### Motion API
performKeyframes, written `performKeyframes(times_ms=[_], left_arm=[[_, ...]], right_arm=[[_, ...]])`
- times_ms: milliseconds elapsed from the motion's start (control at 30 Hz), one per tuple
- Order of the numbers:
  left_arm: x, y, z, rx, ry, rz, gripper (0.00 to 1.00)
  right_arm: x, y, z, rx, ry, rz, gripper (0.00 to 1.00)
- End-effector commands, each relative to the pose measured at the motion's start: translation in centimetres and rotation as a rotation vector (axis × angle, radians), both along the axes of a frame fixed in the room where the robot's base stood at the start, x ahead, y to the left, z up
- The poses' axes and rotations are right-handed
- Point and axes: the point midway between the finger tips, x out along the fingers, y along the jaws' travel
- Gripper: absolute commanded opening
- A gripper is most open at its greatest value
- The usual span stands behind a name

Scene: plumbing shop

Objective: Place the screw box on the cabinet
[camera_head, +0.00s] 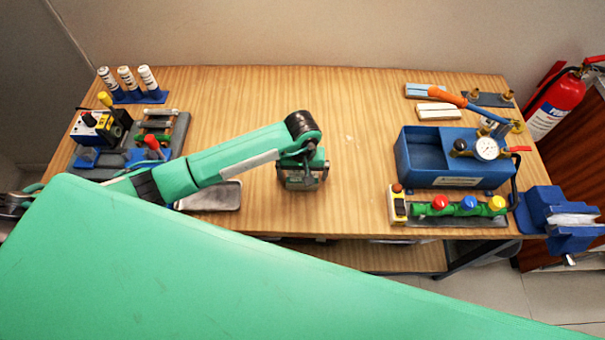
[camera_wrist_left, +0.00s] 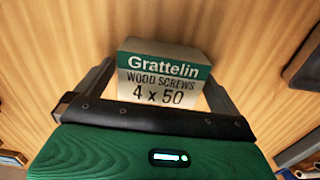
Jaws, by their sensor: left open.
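The screw box (camera_wrist_left: 164,72) is white and green, with "Grattelin wood screws 4 x 50" printed on it. It is on the wooden workbench (camera_head: 355,100). In the left wrist view it sits between the two fingers of my open left gripper (camera_wrist_left: 160,82). In the head view my left gripper (camera_head: 302,180) points down at the middle of the bench and mostly hides the box. Whether the fingers touch the box is not clear. A reddish-brown wooden front (camera_head: 578,150) at the right edge may be the cabinet; its top is not clearly seen. My right gripper is not in view.
A grey tray (camera_head: 215,197) lies partly under my left arm. A blue pump with a gauge (camera_head: 455,170), a button strip (camera_head: 452,206) and a blue vise (camera_head: 560,215) fill the right side. A red fire extinguisher (camera_head: 557,103) stands beyond. The bench's back middle is clear.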

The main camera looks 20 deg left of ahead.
Motion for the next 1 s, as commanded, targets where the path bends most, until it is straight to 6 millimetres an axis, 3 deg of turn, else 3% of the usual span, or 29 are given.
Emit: performKeyframes(times_ms=[167,433,500,767,1000], left_arm=[[0.0,0.0,0.0,0.000,0.000,0.000,1.00],[0.0,0.0,0.0,0.000,0.000,0.000,0.49],[0.1,0.0,0.1,-0.001,-0.001,0.000,0.41],[0.1,0.0,0.3,0.000,-0.002,0.000,0.41],[0.2,0.0,2.8,0.000,-0.007,-0.003,0.41]], right_arm=[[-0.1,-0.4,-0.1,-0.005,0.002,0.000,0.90],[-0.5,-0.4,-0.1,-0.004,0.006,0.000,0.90],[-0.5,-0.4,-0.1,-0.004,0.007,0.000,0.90],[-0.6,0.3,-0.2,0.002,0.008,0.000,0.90],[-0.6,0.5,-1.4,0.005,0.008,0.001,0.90]])
